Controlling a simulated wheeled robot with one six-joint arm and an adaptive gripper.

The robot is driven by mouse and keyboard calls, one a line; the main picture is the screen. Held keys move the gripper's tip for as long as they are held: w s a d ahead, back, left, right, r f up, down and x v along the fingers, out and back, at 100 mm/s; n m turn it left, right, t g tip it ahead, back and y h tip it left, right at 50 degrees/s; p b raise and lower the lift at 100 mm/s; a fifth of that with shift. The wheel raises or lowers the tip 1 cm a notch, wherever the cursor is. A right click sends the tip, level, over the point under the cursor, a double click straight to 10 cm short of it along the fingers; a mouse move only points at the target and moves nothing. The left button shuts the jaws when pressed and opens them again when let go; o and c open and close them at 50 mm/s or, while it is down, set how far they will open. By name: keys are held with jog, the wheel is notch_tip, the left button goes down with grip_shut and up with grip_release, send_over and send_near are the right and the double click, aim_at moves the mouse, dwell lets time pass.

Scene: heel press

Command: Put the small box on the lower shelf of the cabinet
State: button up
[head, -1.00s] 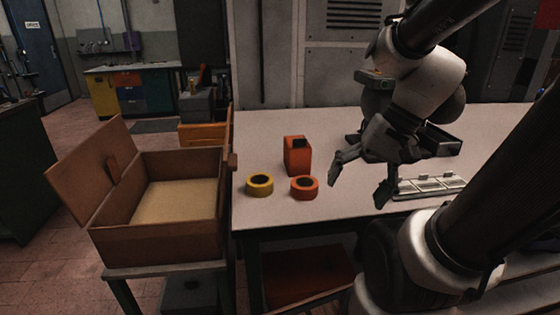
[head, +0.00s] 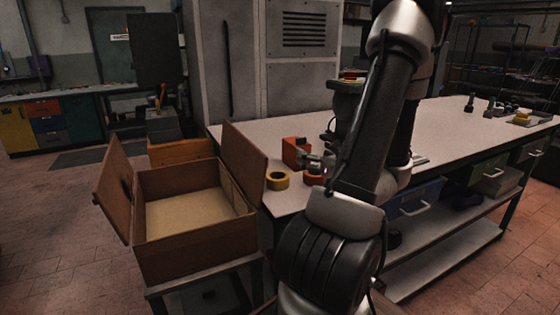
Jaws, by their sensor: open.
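A small orange-red box (head: 293,152) with a dark patch on top stands upright on the white workbench. A brown wooden cabinet (head: 190,249) with a pale inside floor stands on a low stand left of the bench. Its left door (head: 112,192) and right door (head: 243,165) are swung open. I cannot make out a separate lower shelf inside. My gripper (head: 312,160) is open, just right of and in front of the box, partly hidden by my arm. I cannot tell whether it touches the box.
A yellow tape roll (head: 278,181) and an orange-red tape roll (head: 313,179) lie on the bench (head: 440,128) in front of the box. The right door stands close to the bench's left end. A grey metal locker (head: 300,60) stands behind. Floor at left is clear.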

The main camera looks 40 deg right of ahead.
aim_at(290, 138)
jog(key=shift+w+d+f+m+h, duration=0.1)
jog(key=shift+w+d+m+h, duration=0.15)
jog(key=shift+d+m+h, duration=0.1)
jog(key=x, duration=1.1)
jog(key=shift+w+a+f, duration=0.2)
jog(key=shift+a, duration=0.05)
jog(key=shift+c, duration=0.5)
jog(key=c, duration=1.3)
jog(key=shift+o, duration=0.2)
jog(key=shift+r, duration=0.1)
